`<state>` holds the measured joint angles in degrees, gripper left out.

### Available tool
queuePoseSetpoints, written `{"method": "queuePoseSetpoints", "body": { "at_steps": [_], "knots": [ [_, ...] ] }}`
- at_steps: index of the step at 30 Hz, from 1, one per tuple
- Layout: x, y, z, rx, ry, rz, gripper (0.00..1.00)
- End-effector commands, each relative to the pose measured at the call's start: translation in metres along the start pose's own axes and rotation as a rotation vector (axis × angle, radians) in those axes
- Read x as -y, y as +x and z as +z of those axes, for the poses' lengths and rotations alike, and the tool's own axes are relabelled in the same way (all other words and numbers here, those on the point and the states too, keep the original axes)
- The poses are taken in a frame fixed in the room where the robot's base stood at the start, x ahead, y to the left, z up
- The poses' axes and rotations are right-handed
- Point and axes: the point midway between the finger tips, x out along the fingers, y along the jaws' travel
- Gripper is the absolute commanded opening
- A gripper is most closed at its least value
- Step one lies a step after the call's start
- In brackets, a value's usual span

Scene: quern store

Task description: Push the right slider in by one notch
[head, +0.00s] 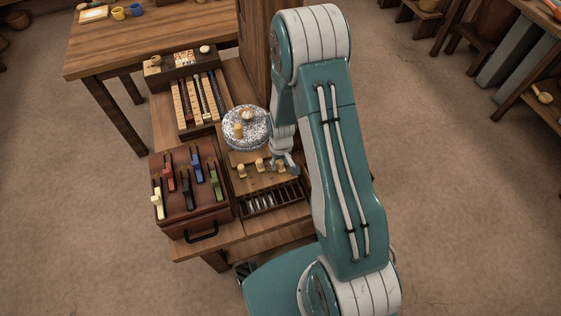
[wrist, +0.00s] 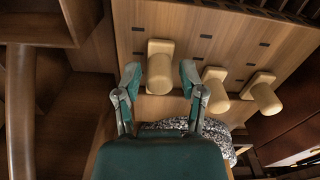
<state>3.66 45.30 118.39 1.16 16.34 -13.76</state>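Three pale wooden slider knobs stand in a row on a wooden board (head: 265,181). They are the left knob (head: 242,171), the middle knob (head: 260,165) and the right knob (head: 281,167). In the wrist view their order is reversed: right knob (wrist: 160,74), middle knob (wrist: 216,92), left knob (wrist: 264,98). Dark notch marks line the board. The right knob sits farther up the wrist picture than the other two. My gripper (head: 285,163) is at the right knob. Its open fingers (wrist: 159,78) lie on either side of that knob, with visible gaps.
A speckled round stone (head: 246,127) lies behind the board. A box with coloured levers (head: 190,183) stands left, and a slotted tray (head: 271,198) in front. A tall wooden panel (head: 255,45) rises behind. Open floor lies right of my arm.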

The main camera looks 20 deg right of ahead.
Motion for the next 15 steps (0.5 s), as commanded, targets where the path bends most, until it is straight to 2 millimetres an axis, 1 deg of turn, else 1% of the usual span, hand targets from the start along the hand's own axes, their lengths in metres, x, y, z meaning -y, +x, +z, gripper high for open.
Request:
{"method": "queuePoseSetpoints", "body": {
  "at_steps": [1, 2, 10, 15],
  "knots": [
    [0.0, 0.0, 0.0, 0.0, 0.0, 0.0, 0.12],
    [0.0, 0.0, 0.0, 0.0, 0.0, 0.0, 0.0],
    [0.0, 0.0, -0.003, 0.001, 0.0, 0.0, 0.0],
    [-0.003, 0.001, -0.019, 0.0, -0.001, 0.0, 0.0]
  ]
}}
